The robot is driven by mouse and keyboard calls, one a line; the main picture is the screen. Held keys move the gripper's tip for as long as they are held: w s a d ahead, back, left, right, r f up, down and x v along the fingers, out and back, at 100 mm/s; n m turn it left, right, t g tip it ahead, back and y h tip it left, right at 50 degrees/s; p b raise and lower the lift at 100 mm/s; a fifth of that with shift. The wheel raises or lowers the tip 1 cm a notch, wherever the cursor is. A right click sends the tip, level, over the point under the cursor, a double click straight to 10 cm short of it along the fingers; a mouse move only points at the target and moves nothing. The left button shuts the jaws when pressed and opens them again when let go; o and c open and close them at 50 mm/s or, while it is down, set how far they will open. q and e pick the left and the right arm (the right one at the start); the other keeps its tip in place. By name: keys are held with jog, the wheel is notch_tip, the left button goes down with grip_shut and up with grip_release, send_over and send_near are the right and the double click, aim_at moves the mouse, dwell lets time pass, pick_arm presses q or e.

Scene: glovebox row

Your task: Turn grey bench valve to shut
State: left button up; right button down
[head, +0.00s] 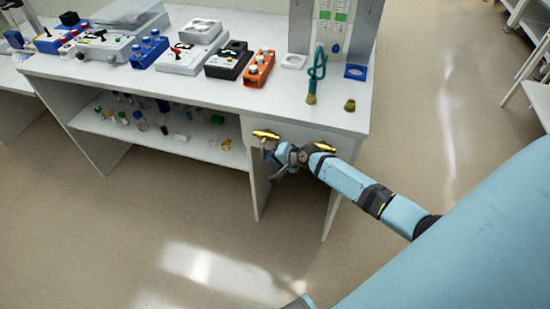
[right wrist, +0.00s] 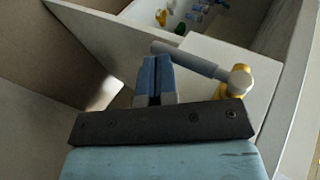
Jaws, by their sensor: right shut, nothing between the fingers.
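The grey bench valve shows in the right wrist view as a grey lever handle (right wrist: 190,60) with a round hub at its right end, over a brass body (right wrist: 238,92) on the white bench panel. The lever slants from upper left down to the hub. My right gripper (right wrist: 156,60) is shut and empty, its blue fingertips just left of and below the lever's free end; I cannot tell whether they touch. In the head view my right gripper (head: 273,166) is in front of the bench's front panel, below a brass fitting (head: 265,134), and partly hides the valve. My left gripper is not in view.
A second brass fitting (head: 323,146) is on the same panel, close to my right wrist. Small bottles stand on the bench's lower shelf (head: 165,140). A teal hooked fixture (head: 315,75) and an orange rack (head: 259,70) are on the bench top. The floor in front is clear.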

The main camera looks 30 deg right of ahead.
jog(key=shift+w+a+f, duration=0.1)
jog(key=shift+w+a, duration=0.05)
jog(key=shift+a, duration=0.05)
dwell(0.6)
jog(key=p+v, duration=0.1)
jog(key=v, duration=1.3)
